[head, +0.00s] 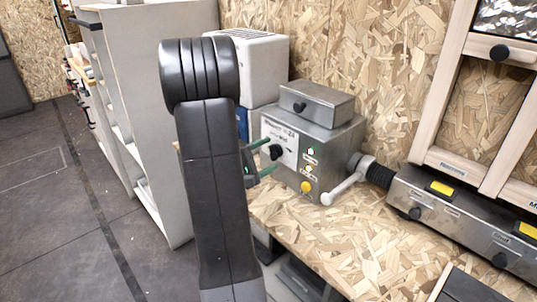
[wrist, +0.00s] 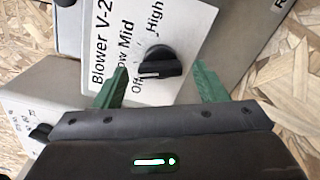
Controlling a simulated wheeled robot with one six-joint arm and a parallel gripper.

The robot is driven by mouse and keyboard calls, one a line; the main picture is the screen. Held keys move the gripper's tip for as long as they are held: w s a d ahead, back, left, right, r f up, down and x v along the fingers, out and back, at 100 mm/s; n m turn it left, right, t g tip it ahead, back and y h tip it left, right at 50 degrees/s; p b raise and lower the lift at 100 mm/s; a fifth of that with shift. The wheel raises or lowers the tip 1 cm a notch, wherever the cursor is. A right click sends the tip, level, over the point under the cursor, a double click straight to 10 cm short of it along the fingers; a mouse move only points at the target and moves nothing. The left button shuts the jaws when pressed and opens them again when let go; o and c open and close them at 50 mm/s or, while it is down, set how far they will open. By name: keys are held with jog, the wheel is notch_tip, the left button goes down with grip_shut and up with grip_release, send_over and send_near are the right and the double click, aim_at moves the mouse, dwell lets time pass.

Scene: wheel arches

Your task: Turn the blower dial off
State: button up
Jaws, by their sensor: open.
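The blower dial (wrist: 160,67) is a black bar knob on a white label reading Blower, Off, Low, Mid and High. A white mark sits on its left end, toward the Off and Low side; I cannot tell exactly which word it points to. My gripper (wrist: 160,76) is open, with one green finger on each side of the dial and a visible gap to each. In the head view the grey metal blower box (head: 338,135) stands on the bench. The gripper (head: 270,157) is at its labelled face, and my arm hides part of the area.
A white unit (head: 262,65) stands behind. The chipboard bench (head: 325,235) is clear in front.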

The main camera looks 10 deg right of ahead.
jog(key=shift+w+d, duration=0.3)
jog(key=shift+d, duration=0.15)
jog(key=c, duration=1)
jog(key=shift+n, duration=0.3)
jog(key=n+b, duration=0.1)
jog(key=n, duration=0.2)
jog(key=shift+n, duration=2.6)
